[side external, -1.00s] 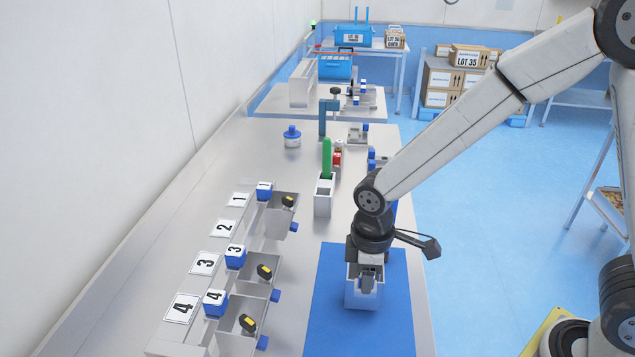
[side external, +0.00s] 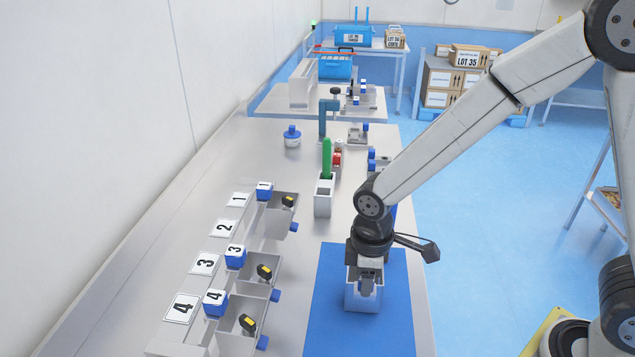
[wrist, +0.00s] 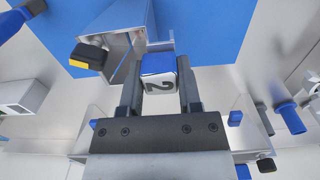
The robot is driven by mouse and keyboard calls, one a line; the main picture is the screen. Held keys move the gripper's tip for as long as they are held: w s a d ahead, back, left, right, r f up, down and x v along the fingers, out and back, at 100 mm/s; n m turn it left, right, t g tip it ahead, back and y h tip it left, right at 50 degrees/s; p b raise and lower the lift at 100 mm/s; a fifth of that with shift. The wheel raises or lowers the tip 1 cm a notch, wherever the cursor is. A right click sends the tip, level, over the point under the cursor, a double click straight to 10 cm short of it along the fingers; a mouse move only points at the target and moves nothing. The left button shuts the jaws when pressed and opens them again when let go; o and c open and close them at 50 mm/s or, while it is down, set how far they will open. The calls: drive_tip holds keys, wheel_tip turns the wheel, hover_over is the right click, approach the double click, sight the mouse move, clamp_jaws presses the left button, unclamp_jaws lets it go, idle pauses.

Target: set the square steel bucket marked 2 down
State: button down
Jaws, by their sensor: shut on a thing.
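The square steel bucket marked 2 (side external: 362,299) is over the blue mat (side external: 325,325) in the side view. It looks upright, and I cannot tell whether its base touches the mat. My gripper (side external: 368,272) is above it and partly hides its top. In the wrist view my gripper (wrist: 160,92) has its fingers either side of the bucket's blue-and-white block numbered 2 (wrist: 158,77), shut on it. The bucket's steel wall (wrist: 121,30) shows just beyond, with a black and yellow tab (wrist: 88,56) beside it.
Buckets with blocks 1 (side external: 264,190), 3 (side external: 235,257) and 4 (side external: 215,303) stand in a row at left, with a gap by the number 2 card (side external: 226,228). A grey holder with a green-handled tool (side external: 327,160) stands behind the mat. The mat's front is clear.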

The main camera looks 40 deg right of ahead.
drive_tip(key=shift+f, duration=0.3)
drive_tip(key=shift+c, duration=1)
unclamp_jaws()
drive_tip(key=shift+r, duration=0.15)
drive_tip(key=shift+r, duration=3.8)
drive_tip(key=shift+d, duration=0.15)
drive_tip(key=shift+d+f+m, duration=0.15)
drive_tip(key=shift+d+m, duration=0.15)
drive_tip(key=s+d+f+m+t, duration=0.1)
drive_tip(key=s+d+f+m, duration=0.1)
drive_tip(key=d+m, duration=0.2)
drive_tip(key=s+d+f+m+t, duration=0.1)
drive_tip(key=s+d+f+m, duration=0.1)
drive_tip(key=d, duration=0.4)
drive_tip(key=shift+s+d+m+t, duration=0.25)
drive_tip(key=shift+s+m, duration=0.3)
drive_tip(key=shift+m, duration=0.65)
